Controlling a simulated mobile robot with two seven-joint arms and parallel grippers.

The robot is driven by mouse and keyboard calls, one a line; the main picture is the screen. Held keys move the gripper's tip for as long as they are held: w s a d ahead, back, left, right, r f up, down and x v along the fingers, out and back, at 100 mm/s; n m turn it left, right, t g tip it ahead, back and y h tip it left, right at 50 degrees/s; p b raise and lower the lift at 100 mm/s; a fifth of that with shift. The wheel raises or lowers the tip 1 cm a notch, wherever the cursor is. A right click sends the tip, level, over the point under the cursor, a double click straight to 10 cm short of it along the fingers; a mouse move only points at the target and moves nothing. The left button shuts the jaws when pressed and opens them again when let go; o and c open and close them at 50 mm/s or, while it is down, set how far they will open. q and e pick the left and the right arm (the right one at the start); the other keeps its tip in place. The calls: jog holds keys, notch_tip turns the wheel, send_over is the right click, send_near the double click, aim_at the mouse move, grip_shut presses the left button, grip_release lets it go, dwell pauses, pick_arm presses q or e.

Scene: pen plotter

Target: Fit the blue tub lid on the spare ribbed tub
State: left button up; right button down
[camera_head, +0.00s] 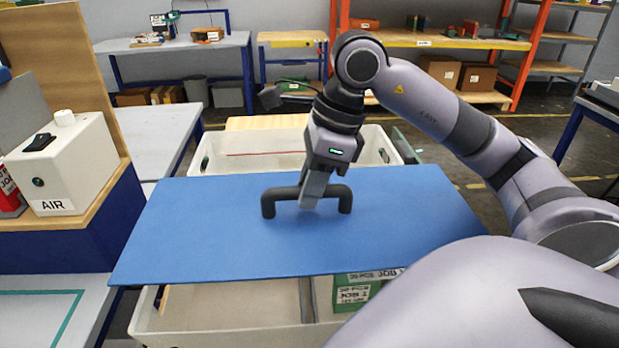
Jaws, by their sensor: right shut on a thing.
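The blue tub lid (400,220) is a flat blue panel with a dark bar handle (268,204) on top. My right gripper (311,198) is shut on the handle near its middle. The lid lies over a white tub (225,338), whose near and far parts show beyond the lid's edges. The lid looks turned relative to the tub, and its left and right ends stick out past the tub walls. I cannot tell whether the lid touches the rim. My left gripper is not in view.
Inside the tub are a divider and a green box (352,293). A white AIR box (68,165) stands on a wooden-topped blue cabinet at left. Grey benches flank the tub on the left. Shelves with cartons (477,78) stand at the back. Floor shows at right.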

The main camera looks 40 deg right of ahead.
aim_at(321, 202)
jog(key=shift+s, duration=0.1)
notch_tip(321, 202, down, 9)
jog(key=b, duration=0.8)
jog(key=shift+b, duration=0.3)
jog(key=c, duration=0.9)
grip_release()
jog(key=shift+r, duration=0.1)
jog(key=p+v, duration=0.1)
jog(key=v, duration=0.4)
jog(key=shift+r, duration=0.4)
jog(key=shift+s+d+r, duration=0.2)
jog(key=shift+r, duration=0.35)
